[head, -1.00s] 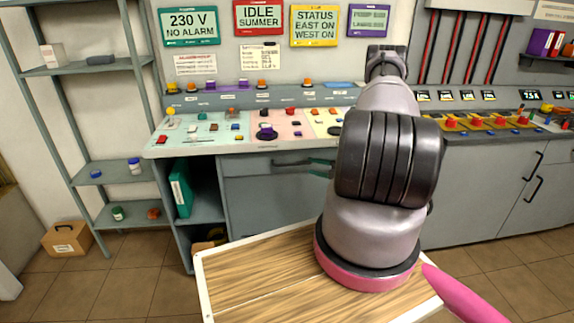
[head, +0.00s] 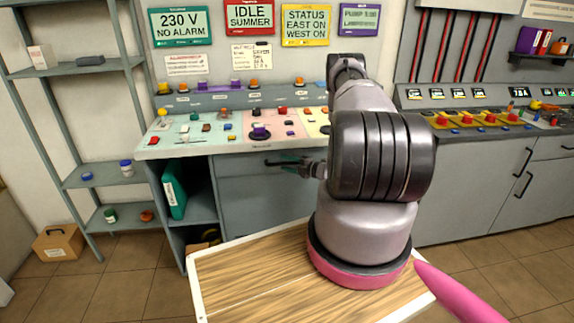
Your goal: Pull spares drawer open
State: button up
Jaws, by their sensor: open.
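The grey drawer front (head: 235,168) sits under the left control desk and looks shut, level with the cabinet below it. Its dark bar handle (head: 271,163) runs across the upper part of the front.
The desk (head: 205,143) above carries several buttons and knobs. An open shelf bay with a teal binder (head: 174,190) is left of the drawer. A wooden-topped surface (head: 250,268) with a white rim lies in front. A metal shelf rack (head: 105,180) stands at the left.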

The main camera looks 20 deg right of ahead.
jog(key=shift+c, duration=0.3)
grip_shut()
dwell(1.1)
